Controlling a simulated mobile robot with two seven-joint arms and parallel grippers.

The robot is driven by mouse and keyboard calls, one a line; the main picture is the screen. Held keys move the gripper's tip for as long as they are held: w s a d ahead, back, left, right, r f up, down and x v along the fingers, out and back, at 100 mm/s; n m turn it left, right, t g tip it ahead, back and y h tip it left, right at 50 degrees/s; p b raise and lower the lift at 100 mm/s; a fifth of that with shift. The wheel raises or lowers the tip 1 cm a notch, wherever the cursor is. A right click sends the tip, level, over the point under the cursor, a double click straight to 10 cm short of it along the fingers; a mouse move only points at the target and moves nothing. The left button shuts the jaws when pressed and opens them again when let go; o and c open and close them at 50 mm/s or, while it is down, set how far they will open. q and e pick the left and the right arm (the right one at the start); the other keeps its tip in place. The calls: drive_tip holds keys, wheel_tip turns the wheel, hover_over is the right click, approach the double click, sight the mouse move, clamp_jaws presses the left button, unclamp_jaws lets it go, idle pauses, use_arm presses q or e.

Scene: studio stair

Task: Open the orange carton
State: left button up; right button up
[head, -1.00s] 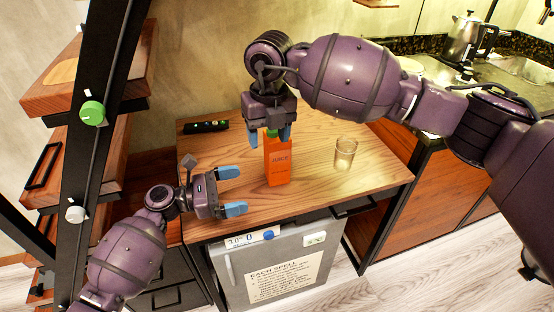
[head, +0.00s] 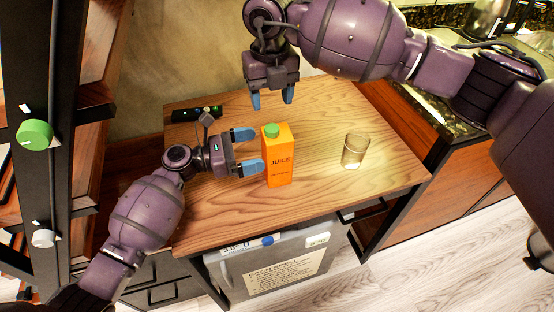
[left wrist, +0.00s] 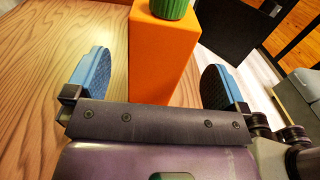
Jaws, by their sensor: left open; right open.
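The orange carton (head: 278,160), labelled JUICE, stands upright on the wooden table with its green cap (head: 271,130) on top. In the left wrist view the carton (left wrist: 162,60) rises just ahead of my left gripper, and the green cap (left wrist: 171,8) is cut off by the top edge. My left gripper (head: 249,151) is open, with its blue fingertips at the carton's left side; in the left wrist view the carton shows between the two fingers. My right gripper (head: 273,100) is open and empty, pointing down above and behind the carton, apart from the cap.
A clear glass (head: 354,150) stands on the table (head: 320,195) right of the carton. A dark remote-like object (head: 197,113) lies at the back left. The table's front edge is close below the carton. A kettle (head: 488,20) stands on the counter at the upper right.

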sight(279, 144)
use_arm(q)
drive_tip(key=shift+x, duration=3.55)
drive_tip(key=shift+c, duration=0.3)
drive_tip(key=shift+a, duration=0.1)
drive_tip(key=c, duration=1.7)
use_arm(e)
drive_tip(key=shift+w, duration=0.1)
use_arm(q)
drive_tip(key=shift+c, duration=0.3)
use_arm(e)
drive_tip(key=m, duration=0.3)
drive_tip(key=shift+m, duration=0.4)
drive_tip(key=m, duration=1.4)
drive_tip(key=shift+f, duration=4.05)
